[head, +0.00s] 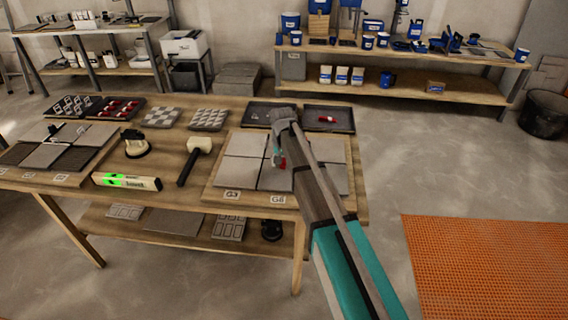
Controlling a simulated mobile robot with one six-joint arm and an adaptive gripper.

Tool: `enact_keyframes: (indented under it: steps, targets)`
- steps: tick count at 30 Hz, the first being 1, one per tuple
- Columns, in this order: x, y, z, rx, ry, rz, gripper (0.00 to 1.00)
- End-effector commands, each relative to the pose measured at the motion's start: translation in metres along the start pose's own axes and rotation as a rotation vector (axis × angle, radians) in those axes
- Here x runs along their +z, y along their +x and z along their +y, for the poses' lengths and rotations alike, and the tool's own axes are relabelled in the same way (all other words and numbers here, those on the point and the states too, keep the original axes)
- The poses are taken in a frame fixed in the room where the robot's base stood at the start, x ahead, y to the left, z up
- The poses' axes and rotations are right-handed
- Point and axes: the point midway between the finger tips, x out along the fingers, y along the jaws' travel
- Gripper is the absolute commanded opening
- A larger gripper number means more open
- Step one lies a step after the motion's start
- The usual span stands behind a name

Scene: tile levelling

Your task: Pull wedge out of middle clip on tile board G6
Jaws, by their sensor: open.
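The tile board G6 (312,199) lies at the right end of the workbench, with grey tiles on it and a label (278,199) on its front edge. My gripper (278,160) points down over the middle of this board, at the seam between the tiles. A small red piece, seemingly the wedge (283,162), shows right at the fingertips. The clip under it is too small to make out, and my arm hides the board's right part. The gripper is open; whether its fingers touch the wedge I cannot tell.
Behind the board stand two dark trays; the right tray (343,126) holds a red wedge. A mallet (196,150), a green-lit level (127,182) and a suction cup (135,143) lie to the left. Another tile board (88,178) is at the far left.

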Motion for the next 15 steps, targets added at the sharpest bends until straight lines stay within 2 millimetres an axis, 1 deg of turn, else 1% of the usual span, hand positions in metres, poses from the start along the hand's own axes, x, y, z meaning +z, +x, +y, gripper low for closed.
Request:
enact_keyframes:
  steps: [6, 7, 11, 12, 14, 15]
  targets:
    - [0.0001, -0.0002, -0.0002, 0.000, 0.000, 0.000, 0.71]
    - [0.0001, -0.0002, -0.0002, 0.000, 0.000, 0.000, 0.70]
    - [0.0001, -0.0002, -0.0002, 0.000, 0.000, 0.000, 0.45]
    - [0.0001, -0.0002, -0.0002, 0.000, 0.000, 0.000, 0.38]
    - [0.0001, -0.0002, -0.0003, 0.000, 0.000, 0.000, 0.27]
    - [0.0001, -0.0002, -0.0003, 0.000, 0.000, 0.000, 0.19]
